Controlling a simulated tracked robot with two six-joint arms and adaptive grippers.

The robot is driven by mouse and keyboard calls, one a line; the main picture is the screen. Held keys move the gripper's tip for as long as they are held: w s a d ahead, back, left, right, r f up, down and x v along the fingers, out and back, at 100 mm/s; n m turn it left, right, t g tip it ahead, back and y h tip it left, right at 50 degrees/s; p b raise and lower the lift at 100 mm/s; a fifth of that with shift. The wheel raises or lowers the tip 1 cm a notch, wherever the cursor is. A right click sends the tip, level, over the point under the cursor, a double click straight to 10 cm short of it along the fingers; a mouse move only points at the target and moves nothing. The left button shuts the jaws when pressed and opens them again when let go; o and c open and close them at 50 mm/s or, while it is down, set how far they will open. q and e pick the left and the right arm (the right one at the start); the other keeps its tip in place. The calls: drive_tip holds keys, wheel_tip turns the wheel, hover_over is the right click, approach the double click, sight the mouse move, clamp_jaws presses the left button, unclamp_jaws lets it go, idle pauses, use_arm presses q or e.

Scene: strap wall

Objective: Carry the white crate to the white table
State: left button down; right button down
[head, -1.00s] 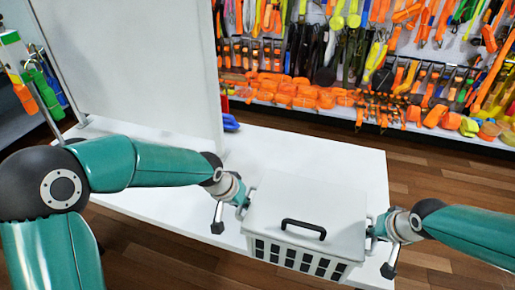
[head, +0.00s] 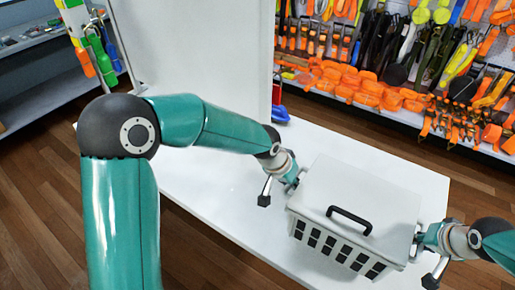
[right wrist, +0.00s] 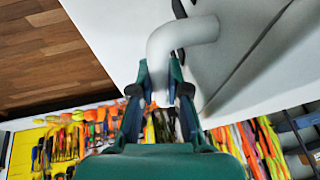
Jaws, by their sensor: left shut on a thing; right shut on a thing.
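The white crate (head: 331,187) has a closed lid with a black handle and dark square openings in its front. It shows over the right part of the white table (head: 215,192); I cannot tell whether it touches the top. My left gripper (head: 297,181) is shut on the crate's left side. My right gripper (head: 419,241) is shut on its right side. In the right wrist view the fingers of my right gripper (right wrist: 160,92) close around a white curved handle (right wrist: 184,37). The left fingertips are partly hidden.
A tall white panel (head: 195,50) stands on the back of the table, with a small blue and red object (head: 280,113) beside it. A wall of orange and yellow straps (head: 400,90) is behind. Bare table top lies left of the crate, and wooden floor (head: 45,190) further left.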

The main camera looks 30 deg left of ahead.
use_arm(q)
drive_tip(key=shift+w+a+f, duration=0.1)
drive_tip(key=shift+a+f, duration=0.05)
use_arm(e)
drive_tip(key=shift+d+f, duration=0.15)
drive_tip(key=shift+d, duration=0.05)
